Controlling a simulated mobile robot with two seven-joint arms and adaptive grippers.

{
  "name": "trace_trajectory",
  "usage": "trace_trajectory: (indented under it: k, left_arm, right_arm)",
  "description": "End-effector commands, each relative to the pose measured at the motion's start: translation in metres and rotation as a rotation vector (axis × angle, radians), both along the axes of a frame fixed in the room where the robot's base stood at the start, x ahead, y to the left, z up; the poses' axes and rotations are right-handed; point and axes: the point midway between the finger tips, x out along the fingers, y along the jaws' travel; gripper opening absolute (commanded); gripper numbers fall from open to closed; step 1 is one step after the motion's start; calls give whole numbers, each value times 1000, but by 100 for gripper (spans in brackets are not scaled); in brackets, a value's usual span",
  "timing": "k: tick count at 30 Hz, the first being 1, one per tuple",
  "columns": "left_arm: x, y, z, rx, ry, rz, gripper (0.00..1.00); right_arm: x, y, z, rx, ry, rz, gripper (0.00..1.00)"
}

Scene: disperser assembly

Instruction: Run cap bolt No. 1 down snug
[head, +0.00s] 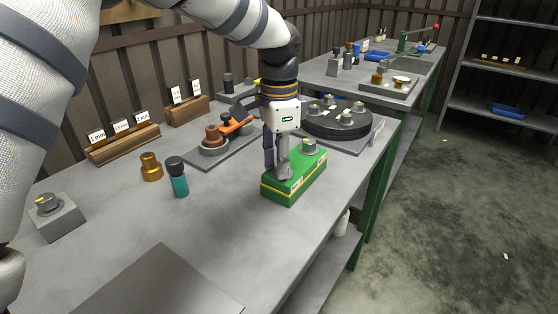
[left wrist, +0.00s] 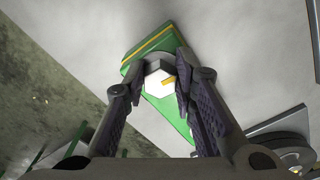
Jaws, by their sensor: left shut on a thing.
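The green block (head: 297,187) with a yellow stripe lies on the near bench; it also shows in the left wrist view (left wrist: 150,45). My left gripper (head: 281,172) points down over the block's near-left end. A second bolt head (head: 309,147) stands at the block's far end. My right gripper is in neither view.
A round black fixture (head: 337,123) with several bolt heads stands behind the block. An orange-handled tool (head: 238,125) sits on a grey plate to the left. A teal bottle (head: 179,180), a brass part (head: 151,167) and a grey knob block (head: 55,217) stand further left. The front bench is mostly clear.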

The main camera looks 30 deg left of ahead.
Motion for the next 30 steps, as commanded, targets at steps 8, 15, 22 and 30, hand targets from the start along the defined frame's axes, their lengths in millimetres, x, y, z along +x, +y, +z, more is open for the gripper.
trace_trajectory:
  k: [8,15,22,30]
  left_arm:
    - [0,0,-1,0,1,-62,0]
    - [0,0,-1,0,1,-70,0]
    - [0,0,-1,0,1,-69,29]
    - [0,0,0,0,1,-68,45]
  right_arm:
    - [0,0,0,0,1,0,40]
    - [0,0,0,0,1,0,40]
    - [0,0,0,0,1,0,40]
    - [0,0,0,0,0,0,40]
